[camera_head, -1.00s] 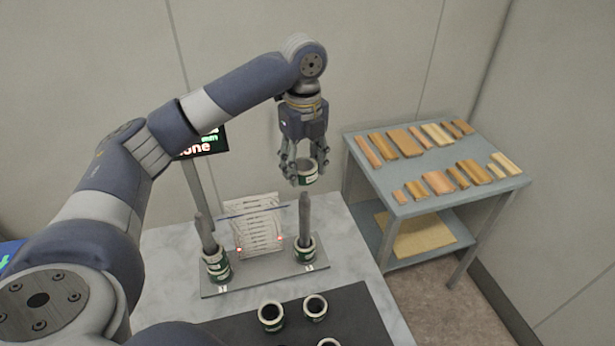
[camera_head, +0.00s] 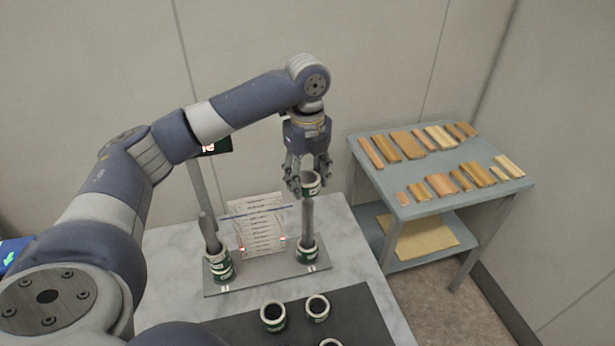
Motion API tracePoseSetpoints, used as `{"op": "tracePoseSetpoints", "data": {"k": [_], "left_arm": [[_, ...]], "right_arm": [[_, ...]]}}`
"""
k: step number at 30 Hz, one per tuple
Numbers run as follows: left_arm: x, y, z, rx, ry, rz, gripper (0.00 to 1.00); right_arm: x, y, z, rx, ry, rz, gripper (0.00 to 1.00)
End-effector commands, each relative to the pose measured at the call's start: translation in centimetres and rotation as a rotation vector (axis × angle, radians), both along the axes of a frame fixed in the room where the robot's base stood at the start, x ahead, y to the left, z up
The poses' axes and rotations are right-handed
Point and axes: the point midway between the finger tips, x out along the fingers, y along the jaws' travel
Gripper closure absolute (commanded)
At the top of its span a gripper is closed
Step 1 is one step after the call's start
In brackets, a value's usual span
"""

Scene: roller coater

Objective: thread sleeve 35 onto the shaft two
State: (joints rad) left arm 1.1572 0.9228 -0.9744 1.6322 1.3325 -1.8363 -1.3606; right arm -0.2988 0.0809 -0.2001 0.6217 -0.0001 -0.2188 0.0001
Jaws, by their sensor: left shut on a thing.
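My left gripper (camera_head: 309,184) points down and is shut on a white and dark green sleeve (camera_head: 311,184). The sleeve is at the top of the right-hand grey shaft (camera_head: 308,219), whose tip is hidden behind it. I cannot tell whether the sleeve is around the tip or just above it. Other sleeves (camera_head: 307,250) sit around the base of this shaft. The left-hand shaft (camera_head: 208,232) stands upright with sleeves (camera_head: 219,265) stacked at its base. The number on the held sleeve is too small to read. My right gripper is not in view.
Both shafts stand on a grey base plate (camera_head: 262,277) on a marble-look table (camera_head: 160,247). Loose sleeves (camera_head: 273,316) stand on a dark mat (camera_head: 240,330) in front. A sheet with printed lines (camera_head: 257,226) stands between the shafts. A side table (camera_head: 430,206) with wooden pieces is at right.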

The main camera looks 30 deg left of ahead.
Motion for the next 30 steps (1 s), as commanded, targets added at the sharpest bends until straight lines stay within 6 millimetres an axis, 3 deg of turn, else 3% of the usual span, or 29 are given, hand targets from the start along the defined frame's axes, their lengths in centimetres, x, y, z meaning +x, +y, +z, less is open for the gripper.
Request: {"op": "tracePoseSetpoints", "data": {"k": [30], "left_arm": [[0.1, 0.0, -2.8, 0.0, 0.0, 0.0, 0.76]], "right_arm": [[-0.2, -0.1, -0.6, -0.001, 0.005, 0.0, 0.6]]}}
